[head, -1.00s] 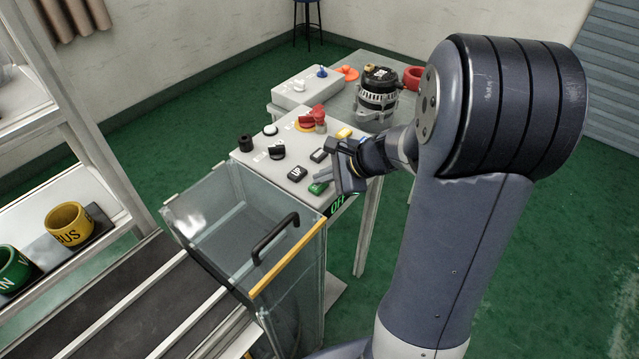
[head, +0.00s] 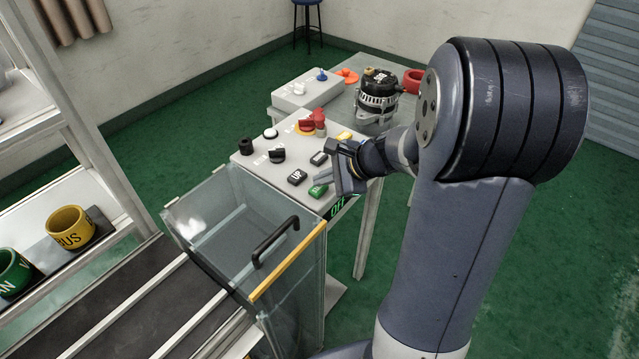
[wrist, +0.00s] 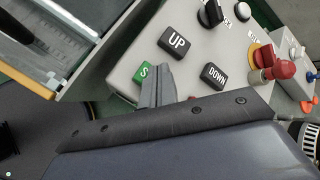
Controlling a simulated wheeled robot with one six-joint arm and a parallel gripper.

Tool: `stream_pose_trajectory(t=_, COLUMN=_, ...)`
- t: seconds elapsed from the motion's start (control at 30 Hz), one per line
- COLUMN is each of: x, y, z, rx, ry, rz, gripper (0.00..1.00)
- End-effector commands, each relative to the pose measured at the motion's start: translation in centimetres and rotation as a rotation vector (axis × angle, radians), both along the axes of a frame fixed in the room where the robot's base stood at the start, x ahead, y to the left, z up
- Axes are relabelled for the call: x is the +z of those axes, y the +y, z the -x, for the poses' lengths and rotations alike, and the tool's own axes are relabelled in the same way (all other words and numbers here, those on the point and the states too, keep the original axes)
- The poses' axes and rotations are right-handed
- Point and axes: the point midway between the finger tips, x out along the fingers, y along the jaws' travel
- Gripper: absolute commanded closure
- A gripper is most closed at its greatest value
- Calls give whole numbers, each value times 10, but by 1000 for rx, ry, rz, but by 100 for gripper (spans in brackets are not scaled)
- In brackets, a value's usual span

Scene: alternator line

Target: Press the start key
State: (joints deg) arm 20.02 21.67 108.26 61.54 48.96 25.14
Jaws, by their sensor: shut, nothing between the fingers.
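The green start key (head: 318,191) is on the sloped grey control panel (head: 246,160), near its front right corner. In the wrist view the key (wrist: 142,75) shows an "S"; the rest of its label is hidden behind my fingers. My gripper (head: 332,178) is shut and empty, with its fingertips close beside or over the key. In the wrist view the shut fingers (wrist: 155,72) overlap the key's right part. I cannot tell whether they touch it. A green display (head: 338,207) on the panel's front edge appears to read "OFF".
The black UP key (head: 297,178) and DOWN key (wrist: 214,76) lie close to the start key. A red knob (head: 319,117) and a black rotary knob (head: 277,155) stand up farther back. A clear guard (head: 200,225) with a black handle (head: 275,240) stands in front. An alternator (head: 378,100) sits behind.

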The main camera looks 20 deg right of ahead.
Motion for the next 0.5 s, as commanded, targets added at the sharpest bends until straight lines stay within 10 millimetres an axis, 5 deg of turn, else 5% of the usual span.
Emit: stream_pose_trajectory(t=0.5, x=14, y=0, z=0, rx=0, ry=-1, rz=0, gripper=100)
